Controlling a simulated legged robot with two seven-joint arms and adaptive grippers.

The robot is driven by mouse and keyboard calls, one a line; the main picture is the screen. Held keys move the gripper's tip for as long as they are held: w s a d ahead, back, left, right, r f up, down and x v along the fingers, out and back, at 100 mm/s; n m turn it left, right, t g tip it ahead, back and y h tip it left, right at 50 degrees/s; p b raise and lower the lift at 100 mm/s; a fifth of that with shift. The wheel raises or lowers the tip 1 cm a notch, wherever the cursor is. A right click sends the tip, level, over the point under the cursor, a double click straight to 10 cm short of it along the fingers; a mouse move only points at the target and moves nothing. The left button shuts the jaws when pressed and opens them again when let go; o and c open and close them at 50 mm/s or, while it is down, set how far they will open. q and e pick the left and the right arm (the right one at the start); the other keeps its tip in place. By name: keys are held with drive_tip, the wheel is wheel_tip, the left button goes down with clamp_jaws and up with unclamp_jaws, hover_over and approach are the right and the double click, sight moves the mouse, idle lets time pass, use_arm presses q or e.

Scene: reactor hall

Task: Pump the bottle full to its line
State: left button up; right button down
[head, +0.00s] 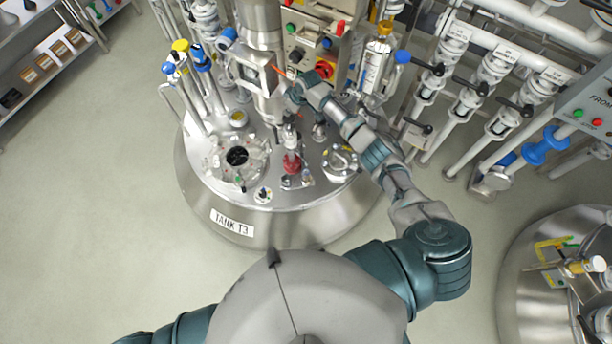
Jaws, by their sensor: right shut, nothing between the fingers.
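A tall clear vessel with a marked scale and an amber top (374,66) stands upright at the back right of the tank lid; I cannot make out a fill line or its level. The steel tank labelled TANK T3 (232,222) carries several fittings on its lid, including a red-based one (292,163). I cannot tell which fitting is the pump. My right gripper (286,82) is shut and empty, above the back of the lid, left of the vessel and beside the steel column. The small size hides its exact contact. My left gripper is out of view.
A control box with a red knob (325,69) stands behind my right gripper. Pipes and black-handled valves (480,88) fill the right side. A second tank (530,262) is at lower right. A shelf (48,50) stands at upper left; the floor (95,190) at left is clear.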

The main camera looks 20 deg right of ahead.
sight(291, 119)
drive_tip(key=shift+s+f+b, duration=0.1)
drive_tip(key=shift+f+b, duration=1.65)
drive_tip(key=shift+f, duration=1.1)
wheel_tip(291, 119, up, 6)
drive_tip(key=p, duration=0.5)
drive_tip(key=shift+f, duration=0.1)
drive_tip(key=shift+f, duration=0.1)
drive_tip(key=shift+f+b, duration=1.85)
drive_tip(key=shift+f, duration=0.95)
drive_tip(key=shift+r, duration=0.1)
drive_tip(key=shift+r+p, duration=2.55)
drive_tip(key=shift+r, duration=0.25)
